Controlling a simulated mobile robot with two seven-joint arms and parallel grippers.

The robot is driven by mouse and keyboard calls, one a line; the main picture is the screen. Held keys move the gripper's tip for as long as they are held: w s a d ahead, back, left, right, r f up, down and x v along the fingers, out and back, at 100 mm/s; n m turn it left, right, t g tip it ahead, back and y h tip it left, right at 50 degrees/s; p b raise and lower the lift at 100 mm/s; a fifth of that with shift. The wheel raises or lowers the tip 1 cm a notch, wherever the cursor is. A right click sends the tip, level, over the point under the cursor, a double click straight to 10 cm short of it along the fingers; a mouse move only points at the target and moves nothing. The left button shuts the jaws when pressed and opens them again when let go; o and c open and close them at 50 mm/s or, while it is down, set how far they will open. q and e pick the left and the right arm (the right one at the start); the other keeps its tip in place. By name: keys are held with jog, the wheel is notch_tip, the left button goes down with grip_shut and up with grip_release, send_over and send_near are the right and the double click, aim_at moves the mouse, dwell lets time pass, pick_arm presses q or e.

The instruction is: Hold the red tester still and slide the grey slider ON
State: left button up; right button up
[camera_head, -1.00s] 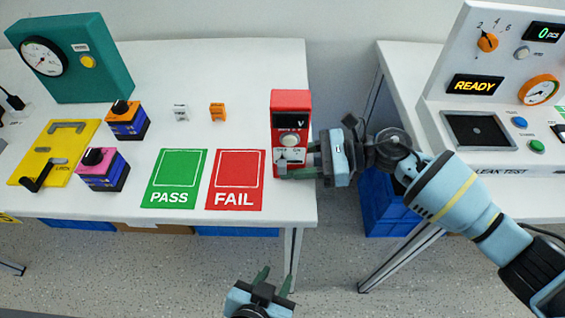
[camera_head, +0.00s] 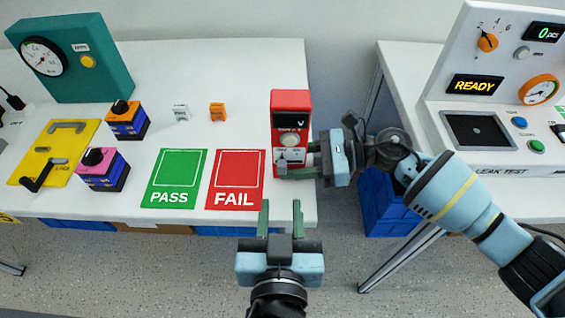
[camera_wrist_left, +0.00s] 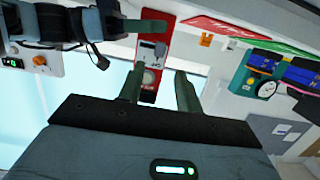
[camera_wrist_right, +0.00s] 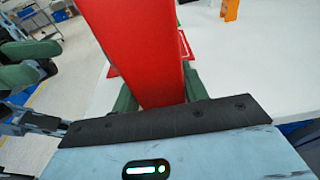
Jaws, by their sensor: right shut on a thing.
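The red tester (camera_head: 291,113) stands upright near the right edge of the white table, with a dark display, a round knob and a grey slider (camera_head: 292,157) low on its front. My right gripper (camera_head: 298,160) comes in from the right and is shut on the tester; the red body (camera_wrist_right: 135,45) fills the space between its fingers in the right wrist view. My left gripper (camera_head: 281,215) is open and empty at the table's front edge, below the tester. In the left wrist view, the tester (camera_wrist_left: 152,78) and its slider (camera_wrist_left: 158,48) show beyond the open fingers (camera_wrist_left: 160,92).
Green PASS (camera_head: 174,179) and red FAIL (camera_head: 236,180) mats lie left of the tester. Small white and orange tags (camera_head: 217,112), switch boxes (camera_head: 103,169) and a teal gauge box (camera_head: 72,58) stand farther left. A leak-test station (camera_head: 490,80) is on the right table.

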aim_at(282, 171)
pick_arm(q)
jog(key=shift+w+f, duration=0.25)
jog(key=shift+w, duration=1)
jog(key=shift+w+f, duration=0.3)
jog(key=shift+w, duration=1)
jog(key=shift+w+f, duration=0.25)
jog(key=shift+w, duration=1)
jog(key=shift+c, duration=0.4)
grip_shut()
